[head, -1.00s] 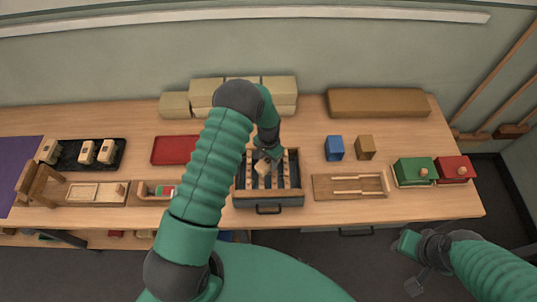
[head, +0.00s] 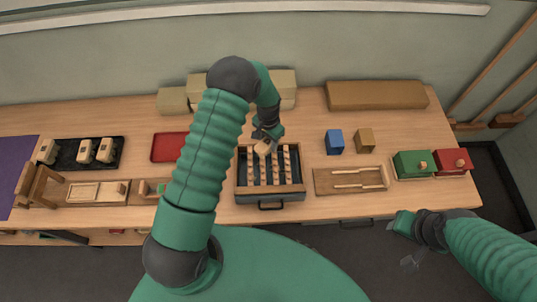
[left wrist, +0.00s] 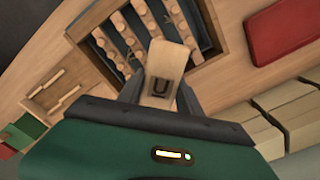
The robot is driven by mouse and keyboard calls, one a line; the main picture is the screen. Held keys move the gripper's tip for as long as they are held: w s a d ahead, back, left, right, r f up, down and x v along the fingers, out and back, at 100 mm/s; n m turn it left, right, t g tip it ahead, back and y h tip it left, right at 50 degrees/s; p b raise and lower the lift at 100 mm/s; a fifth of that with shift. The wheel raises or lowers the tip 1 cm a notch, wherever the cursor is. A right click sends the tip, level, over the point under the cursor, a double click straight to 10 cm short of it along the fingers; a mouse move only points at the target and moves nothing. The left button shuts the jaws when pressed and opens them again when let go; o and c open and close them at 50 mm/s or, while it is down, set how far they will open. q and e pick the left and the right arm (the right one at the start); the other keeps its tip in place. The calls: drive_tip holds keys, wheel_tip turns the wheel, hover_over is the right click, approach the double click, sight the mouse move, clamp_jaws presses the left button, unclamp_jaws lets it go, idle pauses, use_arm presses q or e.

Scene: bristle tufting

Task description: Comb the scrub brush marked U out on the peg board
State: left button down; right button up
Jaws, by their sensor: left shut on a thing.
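The scrub brush marked U (left wrist: 160,88) is a light wooden block with a dark U on its face. My left gripper (head: 266,138) is shut on it. In the head view the brush (head: 264,147) is over the far edge of the peg board (head: 292,191), a dark tray in a wooden frame with several rows of wooden pegs. The peg board also shows in the left wrist view (left wrist: 96,47), beyond the brush. The brush's bristles are hidden, so I cannot tell whether they touch the pegs. My right gripper (head: 410,260) hangs off the table's front; its fingers are unclear.
A red tray (head: 168,147) lies left of the board, with a black tray (head: 72,162) holding several blocks farther left. Blue (head: 334,143) and brown (head: 365,140) blocks and a wooden rack (head: 322,182) lie right. Pale blocks (head: 172,99) line the back.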

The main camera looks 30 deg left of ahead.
use_arm(q)
drive_tip(key=shift+w+d+r+p, duration=0.1)
drive_tip(key=shift+w+r+p, duration=0.2)
drive_tip(key=shift+r, duration=0.35)
drive_tip(key=shift+w+d+r+p, duration=0.1)
drive_tip(key=shift+r+p, duration=0.3)
drive_tip(key=shift+r, duration=0.25)
drive_tip(key=shift+s+a+r, duration=0.1)
drive_tip(key=shift+a, duration=0.05)
drive_tip(key=shift+s, duration=0.1)
